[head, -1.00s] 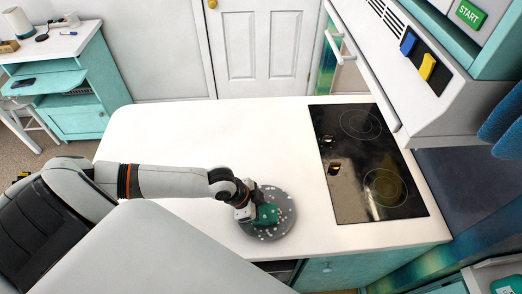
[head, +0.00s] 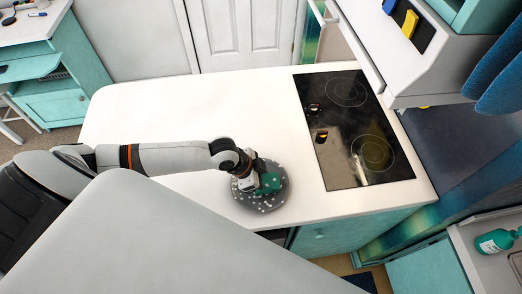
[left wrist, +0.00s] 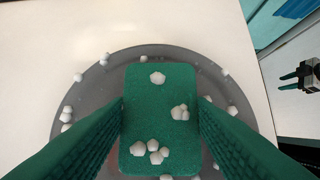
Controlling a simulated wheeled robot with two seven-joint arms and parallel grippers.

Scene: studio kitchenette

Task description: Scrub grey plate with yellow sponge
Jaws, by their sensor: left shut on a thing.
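The grey plate (head: 281,201) lies on the white counter, left of the hob, with small white bits scattered over it. It also shows in the left wrist view (left wrist: 92,98). My left gripper (head: 260,184) is shut on a green sponge (left wrist: 158,100), which sits over the plate's middle and hides part of it. White bits lie on the sponge's face. Whether sponge and plate touch is unclear. The held sponge is not yellow; a yellow block (head: 410,24) sits in a dark holder at upper right. My right gripper (left wrist: 288,77) appears small at the wrist view's right edge, its opening unclear.
The black hob (head: 350,130) is right of the plate. A blue block (head: 390,5) is beside the yellow one. A green bottle (head: 494,242) stands at far right. The white counter (head: 190,105) behind my left arm is clear.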

